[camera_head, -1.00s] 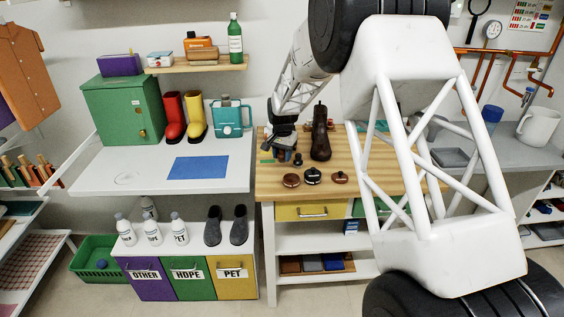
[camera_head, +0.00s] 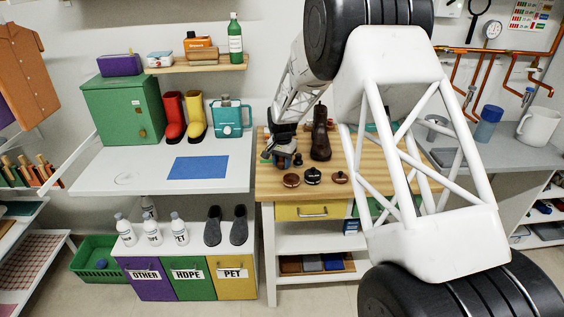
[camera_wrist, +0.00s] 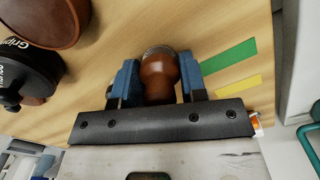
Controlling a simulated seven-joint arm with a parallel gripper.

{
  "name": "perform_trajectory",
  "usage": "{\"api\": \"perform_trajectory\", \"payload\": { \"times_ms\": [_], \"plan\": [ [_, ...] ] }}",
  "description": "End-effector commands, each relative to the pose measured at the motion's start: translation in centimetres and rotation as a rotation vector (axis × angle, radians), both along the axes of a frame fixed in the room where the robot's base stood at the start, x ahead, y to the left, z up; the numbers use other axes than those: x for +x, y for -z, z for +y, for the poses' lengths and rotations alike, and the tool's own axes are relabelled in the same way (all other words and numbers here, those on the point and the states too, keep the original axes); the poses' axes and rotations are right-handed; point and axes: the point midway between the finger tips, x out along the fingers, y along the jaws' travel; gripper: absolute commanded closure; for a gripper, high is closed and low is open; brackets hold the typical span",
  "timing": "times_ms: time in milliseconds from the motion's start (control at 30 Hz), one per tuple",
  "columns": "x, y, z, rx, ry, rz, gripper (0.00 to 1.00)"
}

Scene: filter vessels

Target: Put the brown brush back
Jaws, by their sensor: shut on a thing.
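The brown brush (camera_wrist: 158,80), a rounded brown handle with a grey bristly edge, sits between the two blue fingers of my gripper (camera_wrist: 158,82) in the wrist view. My gripper is shut on it. The bristle end points toward the tabletop; I cannot tell whether it touches. In the head view my gripper (camera_head: 284,157) is over the left part of the wooden workbench (camera_head: 275,200), and the brush is hard to make out there. A green strip (camera_wrist: 229,57) and a yellow strip (camera_wrist: 239,86) lie on the bench to the right of the brush in the wrist view.
A dark brown boot (camera_head: 320,138) stands right of my gripper. Round tins, one brown (camera_head: 291,180), one black (camera_head: 312,175) and another brown (camera_head: 339,177), stand along the front. The white table (camera_head: 110,175) with a blue mat (camera_head: 197,168) is to the left.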

Motion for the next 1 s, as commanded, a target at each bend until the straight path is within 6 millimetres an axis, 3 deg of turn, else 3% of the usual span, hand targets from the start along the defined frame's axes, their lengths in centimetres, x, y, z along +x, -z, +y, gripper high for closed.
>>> {"api": "perform_trajectory", "payload": {
  "times_ms": [367,400,467,800,1000],
  "plan": [
    [0.0,0.2,0.0,0.000,0.000,0.000,0.80],
    [0.0,0.3,0.0,0.000,0.000,0.000,0.58],
    [0.0,0.2,0.0,0.000,0.000,0.000,0.50],
    [0.0,0.1,0.0,0.000,0.000,0.000,0.50],
    [0.0,-0.9,0.0,0.000,0.000,-0.001,0.50]
  ]
}}
